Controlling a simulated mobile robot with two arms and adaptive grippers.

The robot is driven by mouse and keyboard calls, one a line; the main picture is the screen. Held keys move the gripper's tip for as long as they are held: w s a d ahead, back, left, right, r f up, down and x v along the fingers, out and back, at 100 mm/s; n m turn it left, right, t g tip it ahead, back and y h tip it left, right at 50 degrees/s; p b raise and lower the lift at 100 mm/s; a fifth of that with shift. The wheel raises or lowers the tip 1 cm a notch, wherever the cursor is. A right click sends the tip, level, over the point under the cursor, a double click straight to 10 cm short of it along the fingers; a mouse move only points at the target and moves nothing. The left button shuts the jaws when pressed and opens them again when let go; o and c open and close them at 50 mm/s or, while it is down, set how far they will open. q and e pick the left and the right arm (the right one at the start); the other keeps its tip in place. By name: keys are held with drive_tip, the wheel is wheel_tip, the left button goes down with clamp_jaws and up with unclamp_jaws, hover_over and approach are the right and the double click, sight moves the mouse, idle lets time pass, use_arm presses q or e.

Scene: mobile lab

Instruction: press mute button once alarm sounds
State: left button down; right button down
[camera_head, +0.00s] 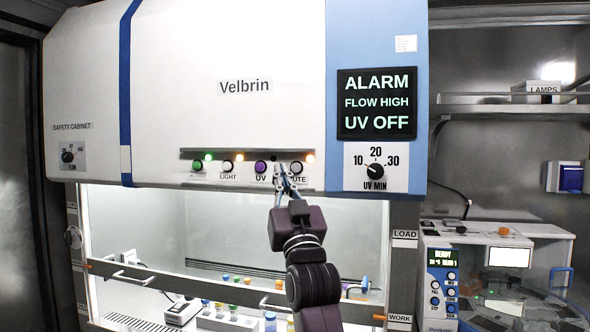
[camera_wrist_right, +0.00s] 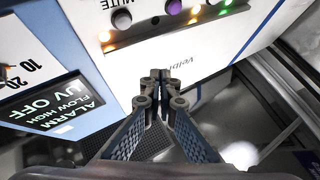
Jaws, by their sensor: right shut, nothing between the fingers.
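The display (camera_head: 377,104) on the cabinet's blue panel reads ALARM, FLOW HIGH, UV OFF. My right gripper (camera_head: 280,168) is shut and empty, in front of the panel between the purple UV button (camera_head: 260,167) and the mute button, partly covering the MUTE label. In the right wrist view, the gripper's closed tips (camera_wrist_right: 160,78) appear apart from the mute button (camera_wrist_right: 121,20). My left gripper is not in view.
The light button (camera_head: 228,167) and a green button (camera_head: 197,165) share the row. The UV MIN knob (camera_head: 376,171) is to the right. Below is the sash handle bar (camera_head: 215,288), with tubes and bottles behind the glass. A benchtop device (camera_head: 441,277) stands at lower right.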

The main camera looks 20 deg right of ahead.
sight(294, 171)
drive_tip(key=shift+w+d+p, duration=0.25)
drive_tip(key=shift+w+d, duration=0.55)
drive_tip(key=shift+w, duration=0.4)
drive_tip(key=shift+w+d+p, duration=0.25)
drive_tip(key=shift+w+d, duration=0.6)
drive_tip(key=shift+w, duration=0.4)
drive_tip(key=shift+w+d+p, duration=0.25)
drive_tip(key=shift+w+d, duration=0.55)
drive_tip(key=shift+w, duration=0.4)
drive_tip(key=shift+w+d, duration=0.25)
drive_tip(key=shift+w, duration=0.1)
drive_tip(key=shift+w+d+p, duration=0.3)
drive_tip(key=shift+w+p, duration=0.15)
drive_tip(key=shift+s, duration=0.1)
drive_tip(key=shift+s+a+f, duration=0.1)
drive_tip(key=shift+s+a, duration=0.35)
drive_tip(key=shift+s, duration=0.1)
drive_tip(key=shift+s+a, duration=0.1)
drive_tip(key=shift+s, duration=0.05)
